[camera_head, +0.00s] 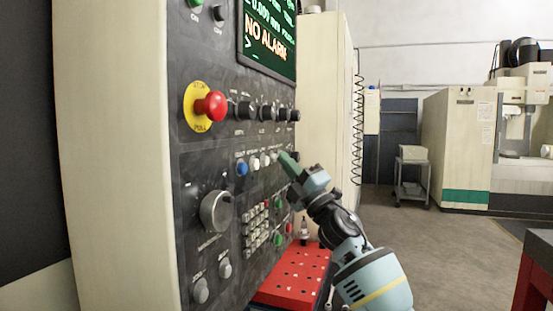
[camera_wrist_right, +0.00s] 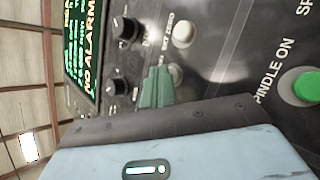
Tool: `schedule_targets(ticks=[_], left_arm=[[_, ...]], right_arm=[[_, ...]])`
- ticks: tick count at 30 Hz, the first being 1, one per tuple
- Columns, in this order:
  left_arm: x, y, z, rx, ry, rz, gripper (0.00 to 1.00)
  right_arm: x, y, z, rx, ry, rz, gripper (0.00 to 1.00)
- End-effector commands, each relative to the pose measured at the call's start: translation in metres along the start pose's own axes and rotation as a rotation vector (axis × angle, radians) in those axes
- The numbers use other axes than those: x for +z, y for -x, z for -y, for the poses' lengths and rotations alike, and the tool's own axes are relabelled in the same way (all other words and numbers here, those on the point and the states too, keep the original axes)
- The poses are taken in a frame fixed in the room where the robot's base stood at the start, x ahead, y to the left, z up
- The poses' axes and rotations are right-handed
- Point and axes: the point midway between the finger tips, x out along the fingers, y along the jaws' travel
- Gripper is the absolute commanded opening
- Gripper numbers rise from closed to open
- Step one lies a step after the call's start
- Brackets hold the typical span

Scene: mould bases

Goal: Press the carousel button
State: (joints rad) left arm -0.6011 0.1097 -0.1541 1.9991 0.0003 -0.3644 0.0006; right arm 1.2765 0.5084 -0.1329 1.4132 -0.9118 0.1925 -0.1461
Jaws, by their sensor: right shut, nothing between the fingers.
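A dark control panel (camera_head: 185,150) stands on the left in the head view. A row of small buttons crosses it, with a blue button (camera_head: 241,168) and pale white buttons (camera_head: 254,163) to its right. I cannot read which label says carousel. My right gripper (camera_head: 286,158) has its green fingers shut and empty, tips at the right end of this row. In the wrist view the fingers (camera_wrist_right: 157,84) partly cover one pale button (camera_wrist_right: 177,74). Another white button (camera_wrist_right: 184,34) is clear beside it. I cannot tell whether the tips touch the panel. My left gripper is not seen.
A red emergency stop (camera_head: 210,106), black knobs (camera_head: 267,113) and a large grey dial (camera_head: 216,211) stick out of the panel. The screen (camera_head: 268,35) reads NO ALARM. A red perforated rack (camera_head: 295,276) lies below. A green button (camera_wrist_right: 306,88) is near the gripper. Open floor lies right.

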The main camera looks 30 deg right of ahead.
Motion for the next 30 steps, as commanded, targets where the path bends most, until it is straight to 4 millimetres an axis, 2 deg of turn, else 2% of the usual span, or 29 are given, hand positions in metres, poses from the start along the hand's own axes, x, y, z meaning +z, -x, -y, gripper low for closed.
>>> schedule_targets(ticks=[7, 20, 30], left_arm=[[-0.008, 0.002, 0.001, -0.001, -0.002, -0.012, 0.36], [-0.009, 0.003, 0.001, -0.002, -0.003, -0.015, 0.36], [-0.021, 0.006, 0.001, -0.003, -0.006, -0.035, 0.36]], right_arm=[[0.005, 0.008, -0.007, 0.001, 0.001, -0.002, 0.00], [0.008, 0.011, -0.009, 0.000, 0.001, -0.001, 0.00], [0.022, 0.031, -0.024, 0.000, 0.002, -0.001, 0.00]])
